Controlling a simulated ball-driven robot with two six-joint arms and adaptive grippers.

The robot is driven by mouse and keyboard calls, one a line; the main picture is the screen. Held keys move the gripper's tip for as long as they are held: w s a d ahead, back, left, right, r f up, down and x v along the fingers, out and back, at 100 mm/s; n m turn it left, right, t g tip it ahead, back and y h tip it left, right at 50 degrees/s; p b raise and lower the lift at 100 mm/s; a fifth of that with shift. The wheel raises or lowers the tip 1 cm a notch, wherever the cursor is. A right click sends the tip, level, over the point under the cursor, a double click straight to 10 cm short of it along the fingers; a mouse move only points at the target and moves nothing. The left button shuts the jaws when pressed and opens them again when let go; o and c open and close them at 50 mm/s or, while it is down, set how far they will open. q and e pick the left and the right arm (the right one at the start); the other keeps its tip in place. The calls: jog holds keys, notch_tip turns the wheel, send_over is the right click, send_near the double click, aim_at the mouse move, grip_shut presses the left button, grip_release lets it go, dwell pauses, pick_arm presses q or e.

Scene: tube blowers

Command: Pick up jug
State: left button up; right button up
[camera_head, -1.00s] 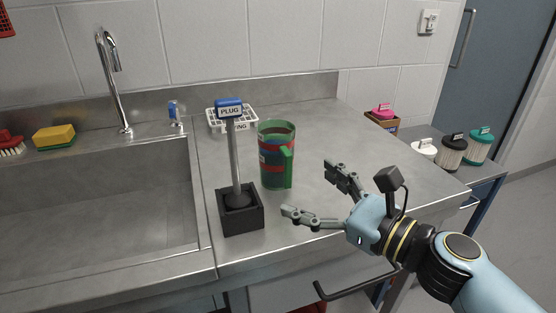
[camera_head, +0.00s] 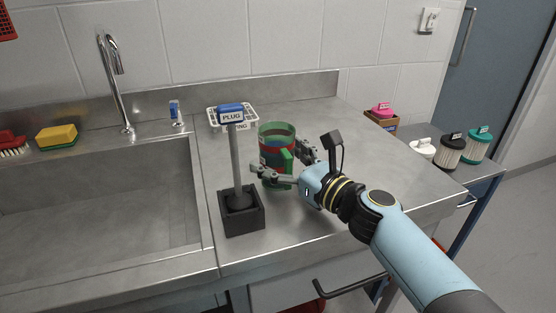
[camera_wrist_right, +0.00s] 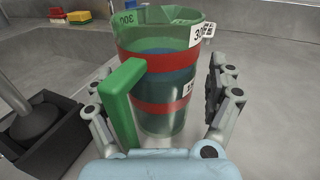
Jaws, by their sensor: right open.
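The jug (camera_head: 277,137) is a green translucent measuring jug with red bands and a green handle, standing upright on the steel counter. In the right wrist view the jug (camera_wrist_right: 160,62) fills the middle, with its handle (camera_wrist_right: 122,98) toward my wrist, slightly left. My right gripper (camera_head: 284,160) is open at the near side of the jug. In the wrist view its fingers (camera_wrist_right: 163,112) are spread, one left of the handle and one right of the jug's body. I cannot tell if they touch it. My left gripper is not in view.
A plug tool (camera_head: 236,165) stands in a black square holder (camera_head: 242,212) just left of the jug. A white basket (camera_head: 215,112) sits behind it. The sink (camera_head: 100,200) is at the left. The counter right of the jug is clear (camera_head: 350,140). Lidded containers (camera_head: 451,150) stand far right.

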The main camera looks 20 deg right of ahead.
jog(key=c, duration=1.4)
jog(key=shift+c, duration=0.7)
jog(key=shift+r, duration=0.15)
